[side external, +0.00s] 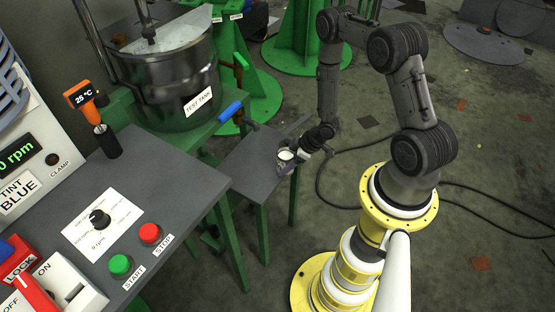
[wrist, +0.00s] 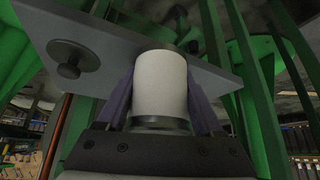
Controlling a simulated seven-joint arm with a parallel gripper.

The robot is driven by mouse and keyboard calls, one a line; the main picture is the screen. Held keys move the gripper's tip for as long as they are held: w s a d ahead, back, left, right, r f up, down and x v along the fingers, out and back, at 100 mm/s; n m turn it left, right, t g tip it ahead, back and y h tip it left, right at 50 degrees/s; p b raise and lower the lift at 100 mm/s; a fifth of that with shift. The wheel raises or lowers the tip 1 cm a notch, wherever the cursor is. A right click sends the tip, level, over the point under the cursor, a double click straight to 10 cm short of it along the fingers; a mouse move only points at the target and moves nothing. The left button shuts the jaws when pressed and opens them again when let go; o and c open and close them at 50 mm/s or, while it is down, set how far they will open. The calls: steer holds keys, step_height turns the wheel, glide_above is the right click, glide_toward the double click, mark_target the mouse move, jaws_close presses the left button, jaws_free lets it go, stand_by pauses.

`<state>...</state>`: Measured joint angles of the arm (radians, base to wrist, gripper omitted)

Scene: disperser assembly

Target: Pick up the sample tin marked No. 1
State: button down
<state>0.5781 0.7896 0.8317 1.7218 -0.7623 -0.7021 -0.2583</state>
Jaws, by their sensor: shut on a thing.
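A small white tin (wrist: 160,85) stands between the two purple-grey fingers of my gripper (wrist: 158,105) in the wrist view. The fingers press on its left and right sides. In the side external view my gripper (side external: 286,163) is at the right edge of the small grey side table, and the tin's pale round top (side external: 286,155) shows there. No "No. 1" marking is readable on it in either view. I cannot tell whether the tin still touches the table.
The small grey side table (side external: 250,170) stands on green legs. A steel test tank (side external: 168,85) with a blue-handled valve (side external: 231,111) is behind it. The control bench (side external: 180,175) with start and stop buttons is at left. Open floor lies to the right.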

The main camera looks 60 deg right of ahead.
steer(key=s, duration=0.6)
steer(key=shift+s, duration=0.25)
